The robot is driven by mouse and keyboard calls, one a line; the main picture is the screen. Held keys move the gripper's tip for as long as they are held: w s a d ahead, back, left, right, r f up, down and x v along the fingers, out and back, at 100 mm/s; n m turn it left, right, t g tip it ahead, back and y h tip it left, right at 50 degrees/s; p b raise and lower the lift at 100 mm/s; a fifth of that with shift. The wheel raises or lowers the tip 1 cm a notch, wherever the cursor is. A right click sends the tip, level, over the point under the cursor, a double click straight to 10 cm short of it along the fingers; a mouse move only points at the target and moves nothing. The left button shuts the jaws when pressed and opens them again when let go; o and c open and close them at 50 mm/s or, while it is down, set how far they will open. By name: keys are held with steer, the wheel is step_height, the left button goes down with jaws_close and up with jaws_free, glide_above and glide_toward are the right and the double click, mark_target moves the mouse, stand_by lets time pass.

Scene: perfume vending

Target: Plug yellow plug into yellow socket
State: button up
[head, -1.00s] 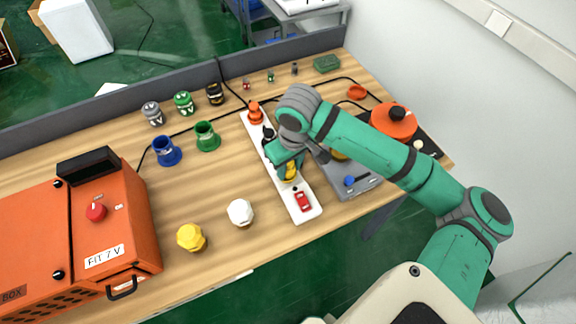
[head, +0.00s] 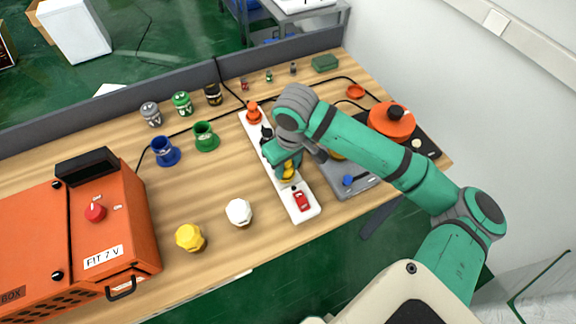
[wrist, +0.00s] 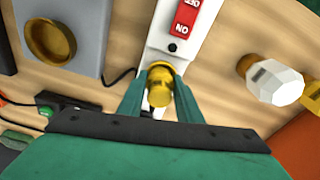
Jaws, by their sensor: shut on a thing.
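A white power strip (head: 307,214) lies on the wooden table, with a red ON/OFF switch (head: 302,199) at its near end; the switch also shows in the wrist view (wrist: 186,18). My gripper (wrist: 160,96) is shut on the yellow plug (wrist: 160,86), which sits between its teal fingers over the strip, close to the switch. In the head view the plug (head: 289,172) shows just below my gripper (head: 286,162). The yellow socket is hidden by the plug and fingers, and I cannot tell whether the plug is seated in it.
An orange plug (head: 253,113) and a black plug (head: 266,136) stand on the strip's far part. A grey device (head: 357,186) is right of it. A white knob-like piece (head: 239,212) and a yellow one (head: 190,237) stand left, near an orange box (head: 105,230). Table between is clear.

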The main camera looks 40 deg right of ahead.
steer(key=shift+w+a+f, duration=0.2)
steer(key=shift+a+f, duration=0.1)
steer(key=shift+a, duration=0.1)
steer(key=shift+f, duration=0.35)
stand_by(0.5)
steer(key=shift+w+r, duration=0.2)
steer(key=shift+r, duration=0.5)
stand_by(1.6)
steer(key=shift+s+d+r, duration=0.25)
steer(key=shift+s+d, duration=0.05)
steer(key=shift+d, duration=0.1)
stand_by(0.9)
